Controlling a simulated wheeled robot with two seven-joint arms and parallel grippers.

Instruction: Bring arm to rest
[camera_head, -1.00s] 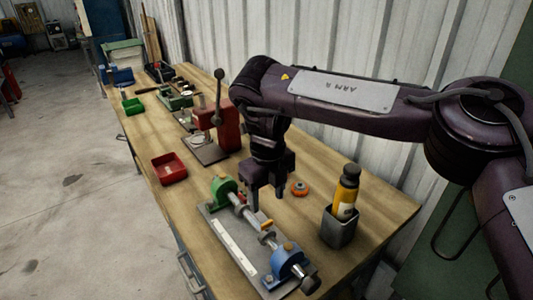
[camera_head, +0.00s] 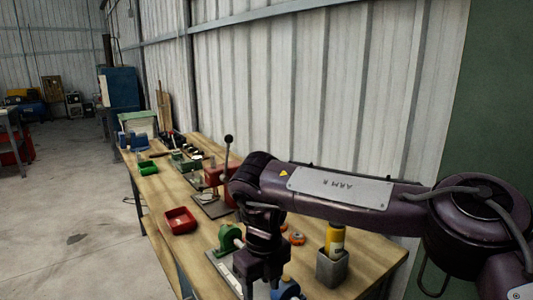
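My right arm reaches in from the right, a dark purple arm with a pale plate on its upper link. My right gripper (camera_head: 262,284) points down over the workbench (camera_head: 345,279), in front of the shaft fixture with the green bearing block (camera_head: 229,238) and blue block (camera_head: 287,289). Its two fingers look apart, with nothing seen between them; their tips are near the bottom edge of the picture. The gripper hides much of the fixture. My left gripper is out of view.
A grey cup (camera_head: 332,268) holding a yellow bottle (camera_head: 335,238) stands right of the gripper. An orange ring part (camera_head: 296,238) lies behind it. A red tray (camera_head: 180,220), a red lever press (camera_head: 217,175) and a green bin (camera_head: 148,168) stand farther along. A corrugated wall (camera_head: 330,95) runs behind.

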